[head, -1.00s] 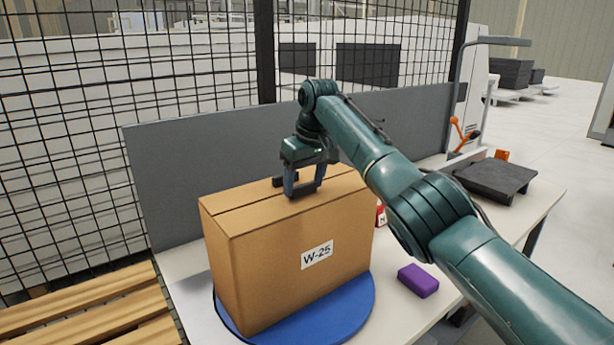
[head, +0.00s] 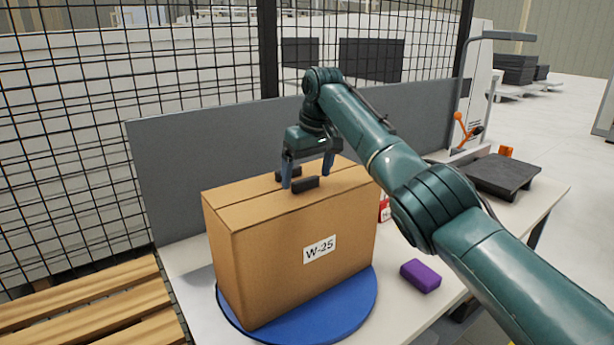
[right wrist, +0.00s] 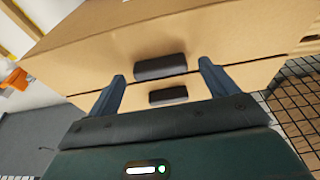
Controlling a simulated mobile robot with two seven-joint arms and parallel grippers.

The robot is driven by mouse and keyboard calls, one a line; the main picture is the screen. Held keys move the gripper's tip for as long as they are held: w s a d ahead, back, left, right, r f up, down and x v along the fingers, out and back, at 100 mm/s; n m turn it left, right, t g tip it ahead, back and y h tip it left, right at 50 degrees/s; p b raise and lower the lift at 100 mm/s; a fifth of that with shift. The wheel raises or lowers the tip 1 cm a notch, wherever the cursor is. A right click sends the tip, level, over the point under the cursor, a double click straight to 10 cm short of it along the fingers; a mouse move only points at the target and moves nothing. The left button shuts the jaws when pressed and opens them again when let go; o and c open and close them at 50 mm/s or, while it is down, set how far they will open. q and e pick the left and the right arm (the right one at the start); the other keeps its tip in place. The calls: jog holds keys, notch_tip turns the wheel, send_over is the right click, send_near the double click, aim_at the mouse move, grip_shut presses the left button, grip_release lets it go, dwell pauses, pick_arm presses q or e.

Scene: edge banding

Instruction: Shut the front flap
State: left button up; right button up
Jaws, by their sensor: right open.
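The cardboard box (head: 290,260) labelled W-25 stands upright on a blue turntable (head: 345,318). Its front flap (head: 250,213) lies flat on top, level with the back flap (head: 240,193), with a thin seam between them. A black handle (head: 305,184) sits on the front flap and another black handle (head: 288,174) on the back flap. My right gripper (head: 307,178) is open and empty just above the front handle. In the right wrist view the two handles (right wrist: 160,67) (right wrist: 168,95) show between its spread fingers. My left gripper is not in view.
A purple block (head: 420,276) lies on the white table (head: 400,315) right of the box. A red item (head: 384,208) is partly hidden behind the box. A grey panel (head: 180,190) and mesh fence stand behind. A wooden pallet (head: 95,300) is at the left.

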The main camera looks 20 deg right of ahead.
aim_at(316, 197)
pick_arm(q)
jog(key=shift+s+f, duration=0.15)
pick_arm(e)
jog(key=a+v, duration=0.1)
jog(key=v, duration=1.1)
jog(key=shift+d, duration=0.45)
jog(key=shift+s, duration=0.1)
